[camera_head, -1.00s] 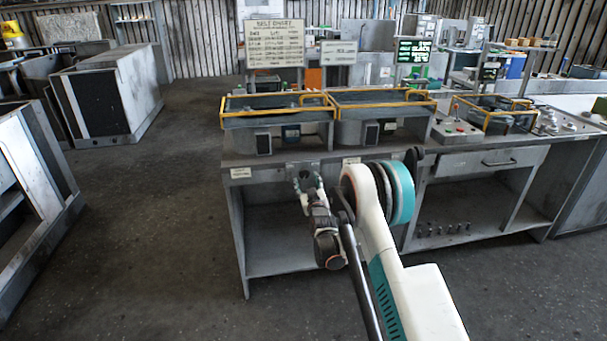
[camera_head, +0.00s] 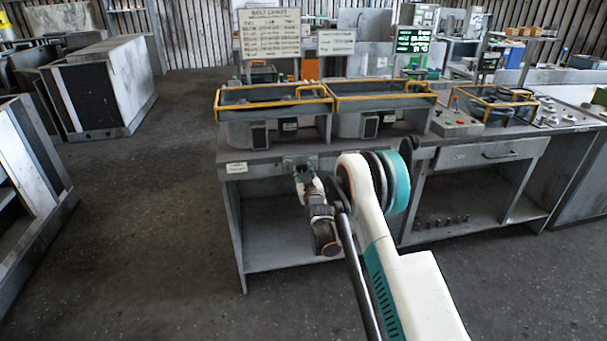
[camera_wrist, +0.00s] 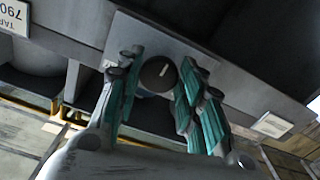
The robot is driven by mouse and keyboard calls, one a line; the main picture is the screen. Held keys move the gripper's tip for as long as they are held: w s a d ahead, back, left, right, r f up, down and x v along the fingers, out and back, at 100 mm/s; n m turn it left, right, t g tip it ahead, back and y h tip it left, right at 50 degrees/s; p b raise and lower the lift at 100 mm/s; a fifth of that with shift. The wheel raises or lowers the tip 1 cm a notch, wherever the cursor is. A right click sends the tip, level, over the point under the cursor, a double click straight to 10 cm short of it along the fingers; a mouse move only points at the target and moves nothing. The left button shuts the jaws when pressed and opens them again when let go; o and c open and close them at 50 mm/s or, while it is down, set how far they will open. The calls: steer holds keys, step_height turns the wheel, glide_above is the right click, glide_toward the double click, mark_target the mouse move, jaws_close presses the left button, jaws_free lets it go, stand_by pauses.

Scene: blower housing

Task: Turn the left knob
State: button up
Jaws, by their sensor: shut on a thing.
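A round dark knob (camera_wrist: 158,73) with a white pointer line sits on a grey plate in the wrist view. My gripper (camera_wrist: 158,62) has its teal-padded fingers on both sides of the knob, shut on it. The white line on the knob is slightly tilted from the vertical of the picture. In the head view my gripper (camera_head: 300,165) is at the front edge of the workbench (camera_head: 265,168), below the left tray. The knob itself is hidden by my gripper there.
Two yellow-railed trays (camera_head: 272,105) stand on the bench top. A label tag (camera_head: 236,168) is on the bench front left of my gripper. An open shelf space (camera_head: 275,245) lies below. The floor to the left (camera_head: 140,230) is clear.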

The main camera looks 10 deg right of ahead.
steer(key=shift+m, duration=0.4)
steer(key=m, duration=0.2)
steer(key=shift+a+m, duration=0.1)
steer(key=shift+m, duration=2.1)
steer(key=o, duration=1.1)
steer(key=shift+c, duration=0.2)
steer(key=shift+s, duration=0.1)
steer(key=s, duration=1.2)
